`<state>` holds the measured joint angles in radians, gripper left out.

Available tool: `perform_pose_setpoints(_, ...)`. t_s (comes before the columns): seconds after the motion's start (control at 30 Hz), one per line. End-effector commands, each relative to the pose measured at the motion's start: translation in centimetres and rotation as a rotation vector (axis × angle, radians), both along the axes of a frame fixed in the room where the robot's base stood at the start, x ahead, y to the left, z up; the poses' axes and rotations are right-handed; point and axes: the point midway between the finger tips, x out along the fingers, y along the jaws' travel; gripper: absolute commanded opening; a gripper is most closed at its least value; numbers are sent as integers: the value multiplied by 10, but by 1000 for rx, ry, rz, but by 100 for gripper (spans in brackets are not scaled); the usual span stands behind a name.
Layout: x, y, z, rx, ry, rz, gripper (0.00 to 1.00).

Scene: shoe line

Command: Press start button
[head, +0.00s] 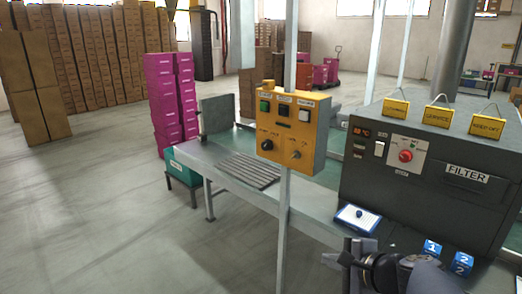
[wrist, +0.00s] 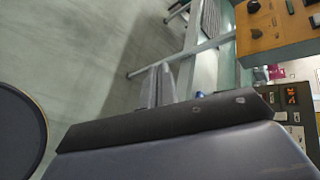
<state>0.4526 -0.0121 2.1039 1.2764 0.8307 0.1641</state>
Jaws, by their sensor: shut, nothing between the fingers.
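A yellow-orange control box (head: 293,122) is mounted on a thin grey post. Its top row has a green button (head: 265,106), a dark button (head: 285,111) and a whitish button (head: 304,116), with small labels above that I cannot read. Below sit a black knob (head: 267,145) and a small switch. My gripper (head: 346,257) is low at the bottom right in the head view, below the box and apart from it. In the wrist view its fingers (wrist: 158,86) are shut together and empty. The box (wrist: 278,30) shows there at upper right; its green button is out of that frame.
A metal table (head: 232,160) stands behind the post. On its right are a dark machine (head: 425,165) with a red knob and yellow tags, a blue-white pad (head: 357,218) and blue numbered cubes (head: 432,248). Pink boxes (head: 170,100) are stacked behind. The floor at left is clear.

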Motion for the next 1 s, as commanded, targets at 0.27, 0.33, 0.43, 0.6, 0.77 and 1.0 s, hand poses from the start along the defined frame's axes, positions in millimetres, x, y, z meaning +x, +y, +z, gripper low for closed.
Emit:
perform_pose_setpoints(0.27, 44, -81, 144, 343, -238, -320, 0)
perform_pose_setpoints(0.33, 47, -95, 162, 393, -280, -360, 0)
perform_pose_setpoints(0.43, 49, -107, 178, 437, -317, -395, 0)
perform_pose_setpoints(0.6, 50, -113, 185, 460, -339, -412, 0)
perform_pose_setpoints(0.77, 50, -113, 185, 458, -337, -411, 0)
perform_pose_setpoints(1.0, 50, -112, 184, 457, -337, -410, 0)
